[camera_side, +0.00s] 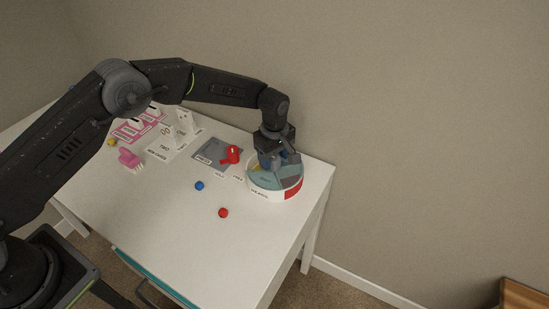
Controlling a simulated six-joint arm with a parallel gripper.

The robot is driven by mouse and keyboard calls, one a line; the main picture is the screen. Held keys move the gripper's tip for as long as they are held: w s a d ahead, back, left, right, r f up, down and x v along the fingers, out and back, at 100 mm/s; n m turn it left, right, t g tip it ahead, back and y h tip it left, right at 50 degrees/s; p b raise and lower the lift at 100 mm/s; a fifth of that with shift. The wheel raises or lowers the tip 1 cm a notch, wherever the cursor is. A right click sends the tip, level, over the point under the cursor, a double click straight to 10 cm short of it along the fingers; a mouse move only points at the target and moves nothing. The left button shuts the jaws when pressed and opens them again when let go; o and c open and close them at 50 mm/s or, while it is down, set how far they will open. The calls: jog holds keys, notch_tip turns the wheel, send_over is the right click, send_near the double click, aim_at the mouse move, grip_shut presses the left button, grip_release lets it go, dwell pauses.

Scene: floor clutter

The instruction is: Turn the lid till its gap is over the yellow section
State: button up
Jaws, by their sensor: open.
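The round container (262,194) stands near the right end of the white table. Its low wall is white at the front and red at the right. The teal-grey lid (266,179) covers its top. A small yellow patch (256,167) shows at the left of the top, beside my gripper. I cannot tell for sure where the gap's edges lie. My gripper (271,163) points down over the middle of the lid, with its fingers open. It hides the middle and back of the lid, and I cannot tell whether the fingers touch it.
A red object (231,155) stands on a grey mat (213,153) left of the container. A blue ball (199,186) and a red ball (223,212) lie in front. A pink brush-like thing (129,158) and white labelled holders (170,138) are farther left. The front table middle is clear.

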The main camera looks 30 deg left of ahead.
jog(key=shift+f, duration=0.45)
grip_shut()
dwell(0.3)
